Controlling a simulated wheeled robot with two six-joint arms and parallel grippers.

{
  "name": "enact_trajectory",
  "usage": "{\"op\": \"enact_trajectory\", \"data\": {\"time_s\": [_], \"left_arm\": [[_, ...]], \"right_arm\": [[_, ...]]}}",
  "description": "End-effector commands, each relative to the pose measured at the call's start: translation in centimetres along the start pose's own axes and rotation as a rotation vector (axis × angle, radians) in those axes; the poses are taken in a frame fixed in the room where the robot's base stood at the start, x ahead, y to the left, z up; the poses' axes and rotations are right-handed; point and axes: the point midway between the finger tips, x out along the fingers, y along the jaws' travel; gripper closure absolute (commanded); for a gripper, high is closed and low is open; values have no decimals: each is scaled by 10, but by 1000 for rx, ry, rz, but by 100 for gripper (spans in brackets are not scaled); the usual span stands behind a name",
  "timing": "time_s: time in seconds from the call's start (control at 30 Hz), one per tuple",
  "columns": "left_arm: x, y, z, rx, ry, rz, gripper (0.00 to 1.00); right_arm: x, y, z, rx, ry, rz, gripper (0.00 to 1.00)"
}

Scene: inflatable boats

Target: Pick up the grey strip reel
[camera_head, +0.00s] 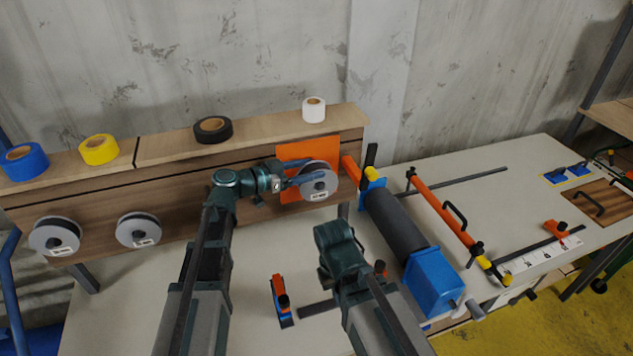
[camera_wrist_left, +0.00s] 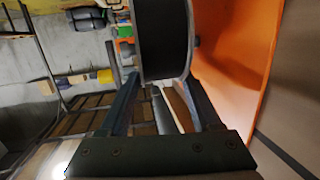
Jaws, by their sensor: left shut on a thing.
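The grey strip reel (camera_head: 321,184) has pale grey flanges and a white label. It is at the right end of the wooden rack, in front of an orange panel (camera_head: 292,153). My left gripper (camera_head: 304,180) is at the reel with its fingers shut on it. In the left wrist view, the reel (camera_wrist_left: 165,42) shows a dark grey winding between pale flanges, at the fingertips of my left gripper (camera_wrist_left: 162,82). I cannot tell whether the reel is clear of the rack. My right gripper (camera_head: 338,245) is low over the bench, and its fingers cannot be made out.
Two similar reels (camera_head: 55,236) (camera_head: 138,230) hang on the rack's left part. Blue, yellow, black and white tape rolls (camera_head: 213,129) stand on its top shelf. A dark roller with a blue end block (camera_head: 432,284) and an orange bar (camera_head: 440,212) lie right on the bench.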

Motion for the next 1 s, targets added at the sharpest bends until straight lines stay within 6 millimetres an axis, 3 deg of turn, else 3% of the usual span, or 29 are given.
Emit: {"op": "enact_trajectory", "data": {"time_s": [0.03, 0.23, 0.7, 0.93, 1.0], "left_arm": [[0, 0, 0, 0, -1, 0, 65], [0, 0, 0, 0, -1, 0, 100], [0, 0, -1, 1, -2, 0, 100], [3, 3, -24, 0, 0, -1, 100], [0, 20, -15, 0, 0, -1, 100]], "right_arm": [[0, 0, 0, 0, 0, 0, 100], [0, 0, 0, 0, 0, 0, 100], [-1, 0, 0, 0, 0, 0, 100], [-23, 2, 1, -1, 0, 0, 100], [-15, 1, 1, -1, 0, 0, 100]]}}
